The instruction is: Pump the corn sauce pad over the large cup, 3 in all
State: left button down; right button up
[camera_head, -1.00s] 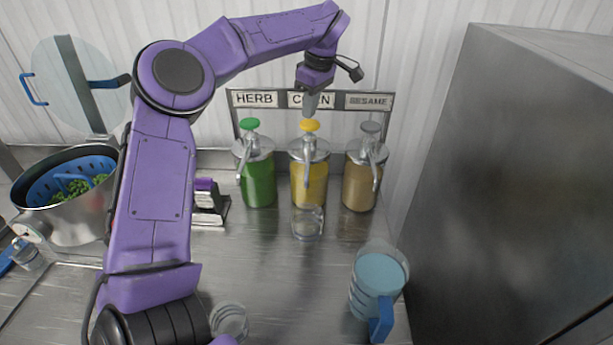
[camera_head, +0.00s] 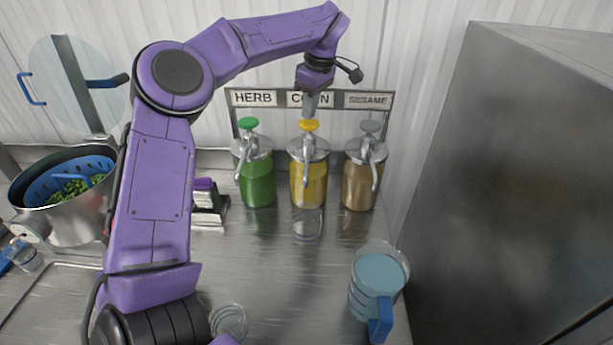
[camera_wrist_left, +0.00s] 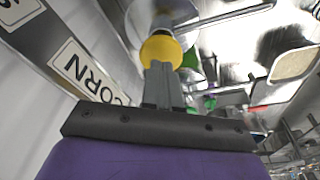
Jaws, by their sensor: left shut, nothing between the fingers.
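The corn dispenser (camera_head: 308,185) holds yellow sauce and stands between the other two dispensers. Its yellow pad (camera_head: 308,125) also shows in the wrist view (camera_wrist_left: 160,50). My left gripper (camera_head: 308,112) is shut and empty, pointing down directly above the pad. In the wrist view its fingertips (camera_wrist_left: 160,68) appear to meet the pad; I cannot tell whether they press it. A clear cup (camera_head: 307,230) stands in front of the corn dispenser, below its spout. Its contents are unclear. My right gripper is out of view.
The green herb dispenser (camera_head: 258,183) and tan sesame dispenser (camera_head: 360,185) flank the corn one. A blue-handled jug (camera_head: 380,320) stands front right, beside a large metal box (camera_head: 520,180). Another clear cup (camera_head: 232,318) stands near my left arm. A pot (camera_head: 70,222) is left.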

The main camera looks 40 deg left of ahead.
aim_at(310, 123)
pick_arm(q)
jog(key=shift+d+b+x, duration=0.15)
jog(key=shift+b+x, duration=0.15)
jog(key=shift+x, duration=0.55)
jog(key=shift+d+b+x, duration=0.2)
jog(key=shift+b+x, duration=0.1)
jog(key=shift+x, duration=0.5)
jog(key=p+v, duration=0.1)
jog(key=p, duration=0.1)
jog(key=p+v, duration=0.2)
jog(key=p, duration=0.1)
jog(key=shift+a+r, duration=0.3)
jog(key=shift+r, duration=0.05)
jog(key=shift+f, duration=0.1)
